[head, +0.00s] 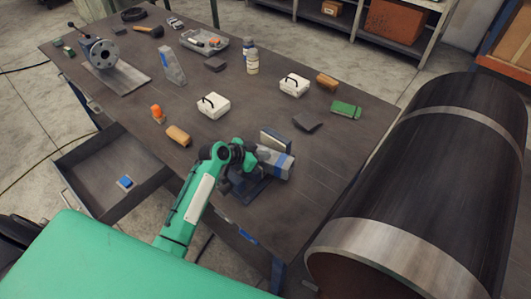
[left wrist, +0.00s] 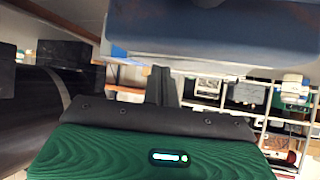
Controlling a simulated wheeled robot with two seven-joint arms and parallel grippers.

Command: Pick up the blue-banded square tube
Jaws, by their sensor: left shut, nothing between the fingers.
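The blue-banded square tube (head: 275,163) is a grey block-like piece with a blue band near its right end. It lies at the near edge of the table, just right of my left gripper (head: 245,180). In the left wrist view the closed fingers (left wrist: 162,86) show as one dark upright with nothing held. A large grey-blue surface (left wrist: 215,28) fills the top of that view, close to the fingers; it looks like the tube, but I cannot tell whether they touch. My right gripper is not in view.
A tan-edged block (head: 275,140) stands just behind the tube. White cases (head: 213,105), a dark block (head: 307,121) and a green box (head: 346,109) sit farther back. An open drawer (head: 110,175) juts out at left.

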